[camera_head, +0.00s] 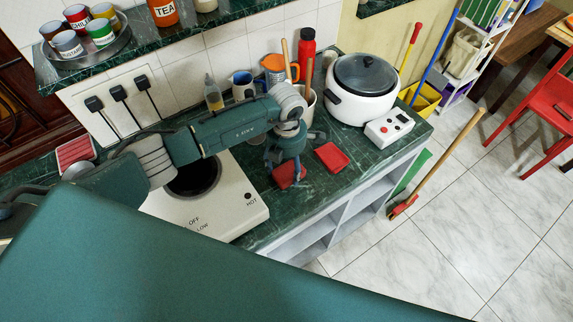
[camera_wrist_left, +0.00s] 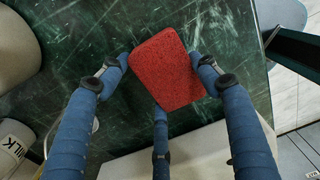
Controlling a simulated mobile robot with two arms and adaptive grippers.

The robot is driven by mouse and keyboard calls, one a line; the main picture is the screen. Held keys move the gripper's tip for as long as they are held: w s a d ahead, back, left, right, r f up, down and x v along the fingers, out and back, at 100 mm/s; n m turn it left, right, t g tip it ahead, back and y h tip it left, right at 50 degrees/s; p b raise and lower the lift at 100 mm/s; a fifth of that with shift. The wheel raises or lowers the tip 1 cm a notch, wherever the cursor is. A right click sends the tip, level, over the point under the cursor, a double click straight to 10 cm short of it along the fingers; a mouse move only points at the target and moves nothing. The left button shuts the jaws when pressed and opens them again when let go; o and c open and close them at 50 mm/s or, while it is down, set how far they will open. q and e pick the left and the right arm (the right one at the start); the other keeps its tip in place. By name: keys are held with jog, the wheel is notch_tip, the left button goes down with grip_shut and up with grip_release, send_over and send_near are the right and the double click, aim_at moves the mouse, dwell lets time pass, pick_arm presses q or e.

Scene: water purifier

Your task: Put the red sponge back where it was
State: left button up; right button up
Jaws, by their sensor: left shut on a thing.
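My left gripper (camera_head: 288,172) is over the green marble counter (camera_head: 258,222), between the hot plate and the rice cooker. It is shut on the red sponge (camera_head: 290,178), which is partly hidden behind the fingers. In the left wrist view, the sponge (camera_wrist_left: 167,70) is a rough red block with rounded corners, held between the blue fingers (camera_wrist_left: 165,85). I cannot tell how far it is above the counter. A flat red dish-like piece (camera_head: 331,157) lies on the counter just right of the gripper. My right gripper is not in view.
A white hot plate (camera_head: 222,205) is left of the gripper. A red bottle (camera_head: 306,48) and a utensil holder (camera_head: 309,105) stand behind. The counter's front edge is close.

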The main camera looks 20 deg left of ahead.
pick_arm(q)
jog(key=shift+f, duration=0.2)
jog(key=o, duration=1.1)
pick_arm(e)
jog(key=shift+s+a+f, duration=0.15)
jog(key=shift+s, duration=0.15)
